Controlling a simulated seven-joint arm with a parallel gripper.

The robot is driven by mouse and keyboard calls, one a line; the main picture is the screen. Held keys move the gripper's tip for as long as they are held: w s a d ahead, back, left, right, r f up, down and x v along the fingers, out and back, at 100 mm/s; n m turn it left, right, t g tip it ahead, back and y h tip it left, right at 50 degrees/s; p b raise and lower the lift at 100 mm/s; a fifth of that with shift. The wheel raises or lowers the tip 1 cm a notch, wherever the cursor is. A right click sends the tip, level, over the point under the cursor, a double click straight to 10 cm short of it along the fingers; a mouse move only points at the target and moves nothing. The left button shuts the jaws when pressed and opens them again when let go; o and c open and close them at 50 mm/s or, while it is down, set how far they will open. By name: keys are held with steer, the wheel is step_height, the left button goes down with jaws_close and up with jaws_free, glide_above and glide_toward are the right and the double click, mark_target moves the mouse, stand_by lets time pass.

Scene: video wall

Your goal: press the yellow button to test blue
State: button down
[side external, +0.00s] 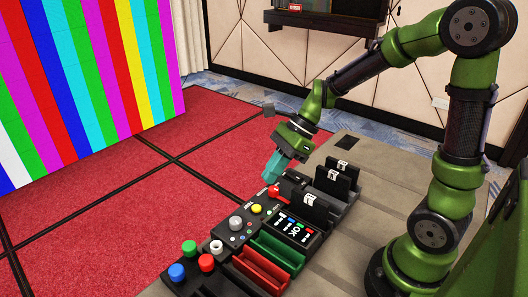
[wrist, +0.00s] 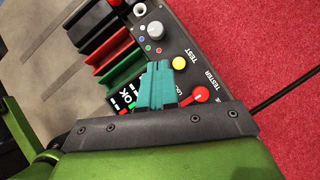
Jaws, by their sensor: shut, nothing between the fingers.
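The yellow button (side external: 256,209) sits on the black control panel, between a grey knob and a red-tipped lever. In the wrist view the yellow button (wrist: 180,63) is just beyond my teal fingertips, to their upper right. My gripper (side external: 273,172) is shut and empty, held above the panel near the red lever end. In the wrist view its teal fingers (wrist: 157,72) are together and cover part of the panel and its OK screen. The video wall (side external: 85,75) shows vertical stripes of several colors, blue among them.
A red lever (side external: 274,191) stands close to the yellow button. The panel also holds a grey knob (side external: 236,223), a white socket (side external: 216,246), and red (side external: 206,262), green (side external: 189,247) and blue (side external: 177,271) buttons. Green and red slots (side external: 262,268) and upright black cards (side external: 338,175) line its right side.

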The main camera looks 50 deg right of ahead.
mark_target(260, 206)
steer(key=w+m, duration=0.1)
steer(key=m, duration=0.2)
steer(key=w+m+y, duration=0.1)
steer(key=m, duration=0.1)
steer(key=w+a+r+m+t, duration=0.1)
steer(key=m, duration=0.2)
steer(key=shift+w+m+y, duration=0.15)
steer(key=shift+m+y, duration=0.15)
steer(key=shift+y, duration=0.1)
steer(key=shift+f, duration=0.1)
steer(key=shift+f, duration=4.35)
steer(key=shift+f, duration=0.4)
